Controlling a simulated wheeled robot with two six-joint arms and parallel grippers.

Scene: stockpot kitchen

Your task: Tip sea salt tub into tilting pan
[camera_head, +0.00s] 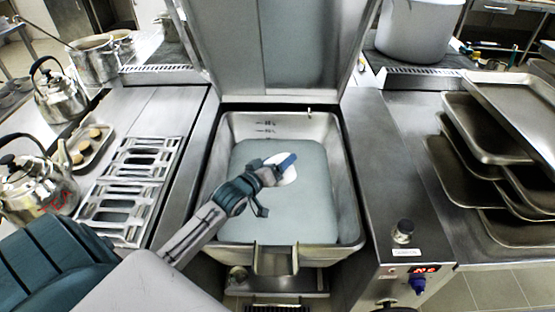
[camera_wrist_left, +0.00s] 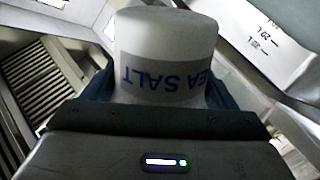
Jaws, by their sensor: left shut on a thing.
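The tilting pan (camera_head: 236,130) stands open in the middle of the head view, its lid raised behind it. Pale grey-blue liquid fills its lower part, and litre marks show on its back wall. My left gripper (camera_head: 268,172) is over the pan, shut on the sea salt tub (camera_head: 286,172). The tub is white with a blue part in the head view. In the left wrist view the tub (camera_wrist_left: 165,45) fills the middle, its blue SEA SALT lettering upside down. Whether salt is leaving it cannot be seen. My right gripper is not in view.
A burner grate (camera_head: 130,185), kettles (camera_head: 58,95) and a tray of small round items (camera_head: 92,150) stand left of the pan. Stacked metal trays (camera_head: 490,125) lie on the right counter. A control panel with a knob (camera_head: 403,230) is at the pan's right.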

